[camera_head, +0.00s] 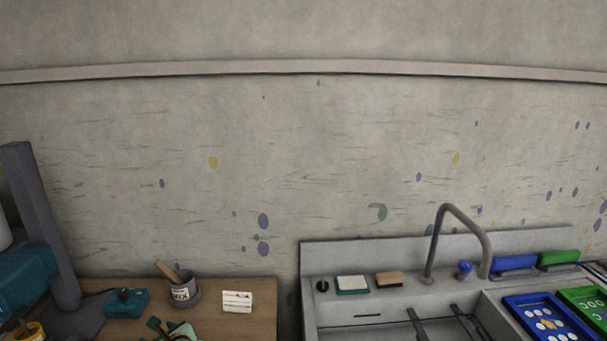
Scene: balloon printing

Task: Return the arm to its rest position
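Neither of my arms nor grippers shows clearly in the head view. Their positions and what they hold cannot be seen here.
A wooden table (262,322) at lower left carries a dark column (42,225), a teal box (127,302), a labelled pot (184,291) and a white card (237,301). A grey sink (345,318) with a tap (435,245) and blue (545,319) and green (590,304) framed panels stands right.

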